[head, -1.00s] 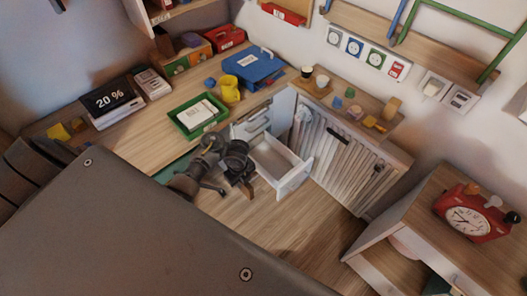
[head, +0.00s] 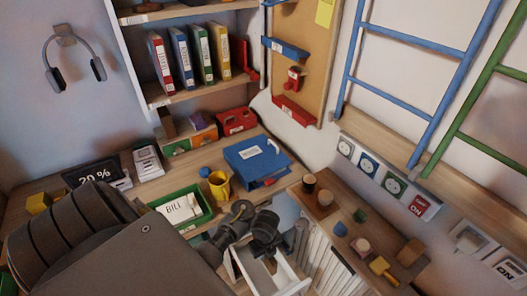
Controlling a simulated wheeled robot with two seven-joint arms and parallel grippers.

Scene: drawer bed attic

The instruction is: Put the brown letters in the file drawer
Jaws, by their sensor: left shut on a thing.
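The white file drawer (head: 292,282) stands pulled open below the desk, and the bottom of the picture cuts it off. My left gripper (head: 268,250) points down over the back left part of the open drawer. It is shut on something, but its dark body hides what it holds. A green tray (head: 203,217) on the desk holds white paper marked BILL (head: 178,209). I make out no brown letters in view. My right gripper is not in view.
A narrow shelf with small blocks and cups (head: 325,198) lies right of the drawer. A white radiator (head: 325,262) is below it.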

